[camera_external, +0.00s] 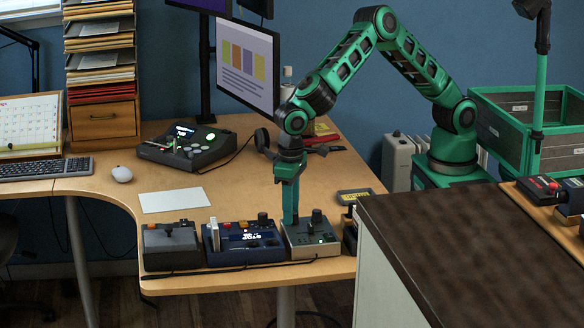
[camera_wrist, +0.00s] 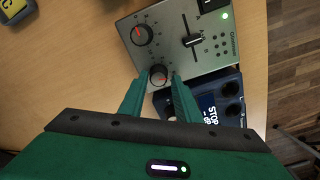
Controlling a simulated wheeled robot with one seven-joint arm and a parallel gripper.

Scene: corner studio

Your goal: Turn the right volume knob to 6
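A grey control box (camera_external: 300,250) stands at the table's front edge; it also fills the upper middle of the wrist view (camera_wrist: 178,52). It has two dark round knobs with reddish marks, a slider (camera_wrist: 193,41) and a green light. One knob (camera_wrist: 158,75) is nearer the blue box; the other knob (camera_wrist: 142,34) is farther from it and shows in the external view (camera_external: 316,215). My gripper (camera_wrist: 159,79) points down, fingers apart on either side of the knob nearer the blue box, with slim gaps. Contact and dial numbers are unclear. In the external view my gripper (camera_external: 290,222) hides that knob.
A blue box (camera_external: 243,243) reading STOP stands close beside the grey one, with a dark joystick box (camera_external: 172,248) beyond. A cable runs along the front edge. A white sheet (camera_external: 174,200) lies behind. A dark-topped counter (camera_external: 480,240) stands at right.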

